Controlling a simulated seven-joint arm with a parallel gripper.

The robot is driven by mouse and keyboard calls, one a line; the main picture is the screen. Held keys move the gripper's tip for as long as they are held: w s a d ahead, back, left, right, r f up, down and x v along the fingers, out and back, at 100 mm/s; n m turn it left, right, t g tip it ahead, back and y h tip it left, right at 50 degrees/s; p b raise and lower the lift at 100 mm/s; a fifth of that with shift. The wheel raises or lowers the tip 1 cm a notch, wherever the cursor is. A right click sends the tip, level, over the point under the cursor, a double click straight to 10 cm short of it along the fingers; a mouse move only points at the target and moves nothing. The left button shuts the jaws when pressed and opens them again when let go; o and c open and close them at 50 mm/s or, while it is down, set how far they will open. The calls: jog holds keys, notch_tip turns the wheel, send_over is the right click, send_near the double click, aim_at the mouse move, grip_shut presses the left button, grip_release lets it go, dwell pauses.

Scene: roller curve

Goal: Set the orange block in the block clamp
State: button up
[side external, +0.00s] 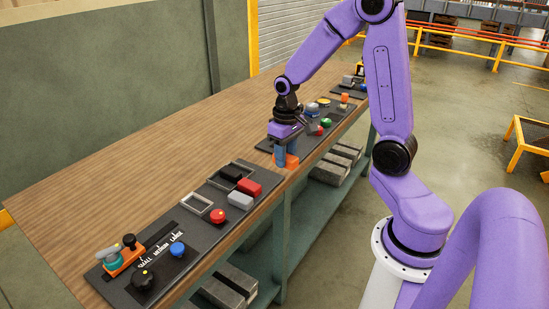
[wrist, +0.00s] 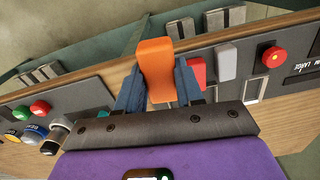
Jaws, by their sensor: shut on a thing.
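My gripper (side external: 284,157) is shut on the orange block (side external: 292,161), low over the wooden bench near its front edge, between two dark panels. In the wrist view the orange block (wrist: 156,65) sits between the blue fingers of my gripper (wrist: 157,85), its near end rising above them. I cannot tell whether its underside touches the bench. An orange-based fixture with a teal lever and black knob (side external: 122,256) stands at the near left end. I cannot tell for sure whether this is the block clamp.
The far panel has a green button (side external: 326,122). The bench's back half is clear.

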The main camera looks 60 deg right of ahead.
jog(key=s+a+r, duration=0.2)
jog(key=s+r, duration=0.1)
jog(key=s, duration=0.2)
jog(key=w+a+f+n, duration=0.1)
jog(key=w+a+f, duration=0.2)
jog(key=w+a, duration=0.65)
jog(key=w+a+f, duration=0.3)
jog(key=w+a, duration=0.4)
jog(key=w, duration=0.6)
jog(key=shift+w+f, duration=0.1)
jog(key=shift+f, duration=3.05)
